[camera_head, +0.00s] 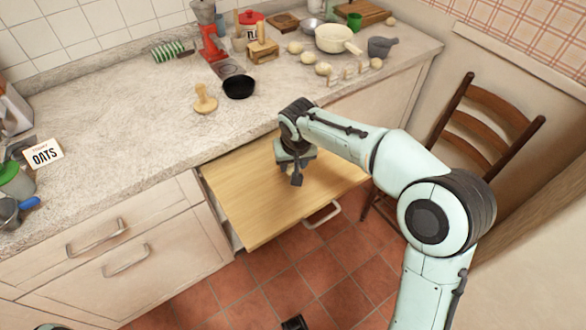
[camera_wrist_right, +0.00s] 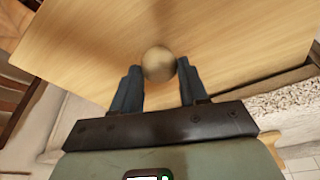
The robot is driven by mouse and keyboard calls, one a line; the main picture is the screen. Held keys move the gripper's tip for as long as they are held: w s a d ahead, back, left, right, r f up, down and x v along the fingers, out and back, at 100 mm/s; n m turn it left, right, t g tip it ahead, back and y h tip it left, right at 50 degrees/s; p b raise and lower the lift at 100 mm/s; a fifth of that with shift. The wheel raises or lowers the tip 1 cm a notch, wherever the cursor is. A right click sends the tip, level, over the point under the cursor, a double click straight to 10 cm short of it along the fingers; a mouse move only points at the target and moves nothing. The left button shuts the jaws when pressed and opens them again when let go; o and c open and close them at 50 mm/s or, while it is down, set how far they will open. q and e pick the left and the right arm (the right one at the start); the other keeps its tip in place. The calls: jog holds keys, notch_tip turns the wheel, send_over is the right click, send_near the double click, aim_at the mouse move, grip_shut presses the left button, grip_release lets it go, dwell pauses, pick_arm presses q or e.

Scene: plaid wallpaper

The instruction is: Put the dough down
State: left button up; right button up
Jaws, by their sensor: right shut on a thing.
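The dough is a pale beige ball (camera_wrist_right: 158,64) between the fingers of my right gripper (camera_wrist_right: 160,85) in the right wrist view. That gripper is shut on it. In the head view my right gripper (camera_head: 296,178) is over the pulled-out wooden board (camera_head: 245,195), and the dough is hidden there. The board also fills much of the wrist view (camera_wrist_right: 230,40), behind the dough. I cannot tell whether the dough touches the board.
Several pale lumps (camera_head: 323,68) lie on the counter (camera_head: 130,115) near a cream pan (camera_head: 333,39). A black bowl (camera_head: 239,88) and a wooden press (camera_head: 205,99) stand nearer. A chair (camera_head: 490,120) is at the right. Most of the board is bare.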

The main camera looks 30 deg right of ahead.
jog(key=shift+f, duration=1.3)
jog(key=shift+f+b, duration=0.2)
jog(key=shift+b, duration=0.1)
jog(key=o, duration=1)
jog(key=shift+o, duration=0.2)
jog(key=shift+r, duration=0.55)
jog(key=p+v, duration=0.2)
jog(key=v, duration=0.9)
jog(key=shift+r, duration=0.2)
